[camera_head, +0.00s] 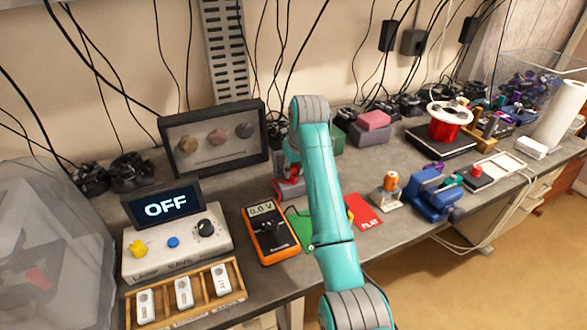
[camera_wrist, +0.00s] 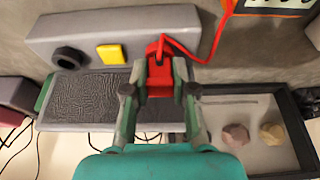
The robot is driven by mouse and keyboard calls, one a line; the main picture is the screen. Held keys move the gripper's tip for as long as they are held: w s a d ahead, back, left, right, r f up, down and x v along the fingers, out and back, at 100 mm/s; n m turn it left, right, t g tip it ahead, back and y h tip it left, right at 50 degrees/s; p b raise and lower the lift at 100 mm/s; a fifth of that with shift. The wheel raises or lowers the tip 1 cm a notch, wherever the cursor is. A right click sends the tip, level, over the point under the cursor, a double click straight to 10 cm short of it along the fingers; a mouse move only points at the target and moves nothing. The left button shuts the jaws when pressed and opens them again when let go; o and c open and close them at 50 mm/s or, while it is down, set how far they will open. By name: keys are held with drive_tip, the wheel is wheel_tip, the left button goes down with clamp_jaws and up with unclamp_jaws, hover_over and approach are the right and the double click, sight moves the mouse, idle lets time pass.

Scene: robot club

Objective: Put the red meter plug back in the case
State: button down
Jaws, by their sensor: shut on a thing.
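The red meter plug (camera_wrist: 160,84) is between the fingers of my gripper (camera_wrist: 160,92) in the wrist view, with a red lead running from it. My gripper is shut on it. Behind the plug is the open case, with a grey tray (camera_wrist: 205,25) and a dark textured lid panel (camera_wrist: 90,98) with green edges. I cannot tell whether the plug touches the tray or is over it. In the head view my arm hides most of the case; its green lid (camera_head: 338,140) shows beside the arm. The orange meter (camera_head: 270,235) reads 0.0 V.
A black knob-like part (camera_wrist: 70,58) and a yellow block (camera_wrist: 111,54) sit in the case tray. A framed rock display (camera_head: 213,139) stands left of my arm. A control box with an OFF screen (camera_head: 165,206) is further left. A red FLAT card (camera_head: 363,210) lies right.

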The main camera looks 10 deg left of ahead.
drive_tip(key=shift+f, duration=0.25)
idle(0.6)
drive_tip(key=c, duration=0.9)
unclamp_jaws()
drive_tip(key=shift+o, duration=0.2)
drive_tip(key=shift+r, duration=0.1)
